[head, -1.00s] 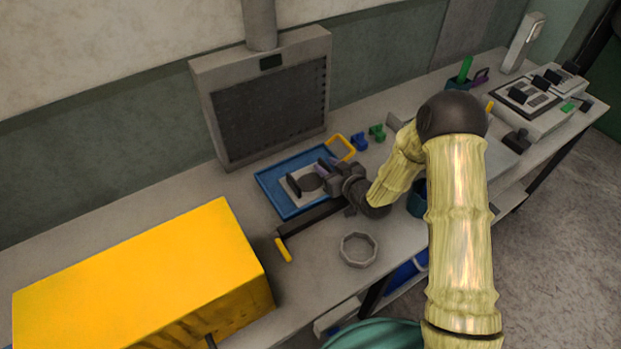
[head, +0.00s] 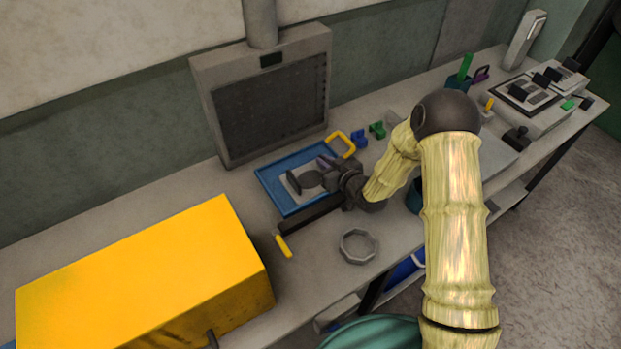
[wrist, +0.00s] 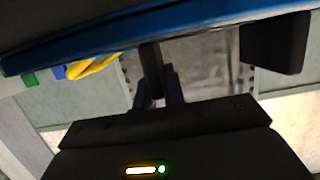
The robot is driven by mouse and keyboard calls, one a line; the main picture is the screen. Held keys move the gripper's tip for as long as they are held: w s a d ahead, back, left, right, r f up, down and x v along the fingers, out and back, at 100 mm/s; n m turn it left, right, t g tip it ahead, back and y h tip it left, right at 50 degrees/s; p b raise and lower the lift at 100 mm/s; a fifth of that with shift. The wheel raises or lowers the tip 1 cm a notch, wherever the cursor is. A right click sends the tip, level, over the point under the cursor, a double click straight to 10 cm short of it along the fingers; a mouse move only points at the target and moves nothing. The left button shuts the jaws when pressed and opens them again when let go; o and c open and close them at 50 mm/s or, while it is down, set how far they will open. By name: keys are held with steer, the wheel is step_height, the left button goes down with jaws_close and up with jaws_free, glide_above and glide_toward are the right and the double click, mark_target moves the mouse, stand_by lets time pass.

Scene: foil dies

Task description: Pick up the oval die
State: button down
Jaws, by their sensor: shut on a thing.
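The oval die (head: 302,181) is a dark grey piece with a rounded outline, seen in the head view over the pale sheet in the blue tray (head: 269,188). My gripper (head: 328,173) reaches in from the right and is shut on it. In the wrist view a narrow dark part (wrist: 151,68) stands between the close-set fingers (wrist: 159,90). A dark block also fills the upper right there; I cannot tell what it is. Whether the die is clear of the sheet is hard to tell.
A yellow loop-shaped piece (head: 341,143), a blue piece (head: 359,140) and a green piece (head: 377,130) lie behind the tray. A large yellow box (head: 140,275) stands left.

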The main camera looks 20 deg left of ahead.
steer(key=shift+r, duration=0.1)
step_height(320, 180, up, 10)
steer(key=shift+b, duration=0.8)
steer(key=shift+w, duration=0.1)
